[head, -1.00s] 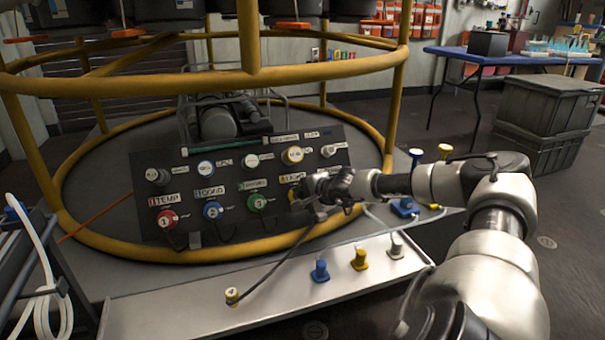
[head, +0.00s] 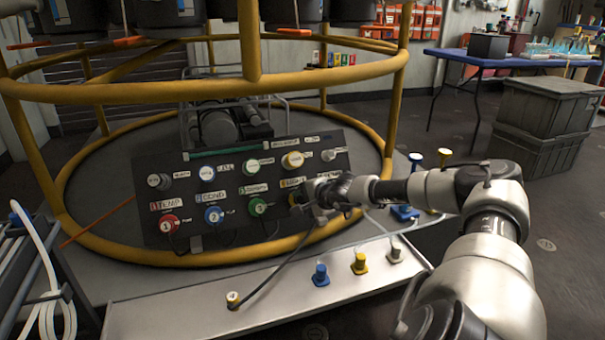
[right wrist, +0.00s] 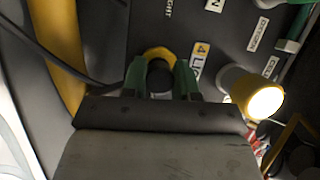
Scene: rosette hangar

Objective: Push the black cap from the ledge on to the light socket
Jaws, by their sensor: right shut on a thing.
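My right gripper (head: 300,203) is at the lower right of the dark sloped panel, at the yellow light socket. In the right wrist view its green fingers (right wrist: 161,80) are shut on a round black thing, which looks like the black cap (right wrist: 160,79). The yellow ring of the light socket (right wrist: 158,53) shows just behind the cap, beside a label with a 4. The cap lies over the ring's middle; whether it is seated or only in front cannot be told. My left gripper is not in view.
The metal ledge (head: 180,318) below bears a yellow plug (head: 233,299) with a black cable, a blue cap (head: 320,274), a yellow cap (head: 360,263) and a pale cap (head: 395,252). A lit yellow-rimmed fitting (right wrist: 262,101) is close right of the fingers. Yellow rails (head: 385,180) surround the panel.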

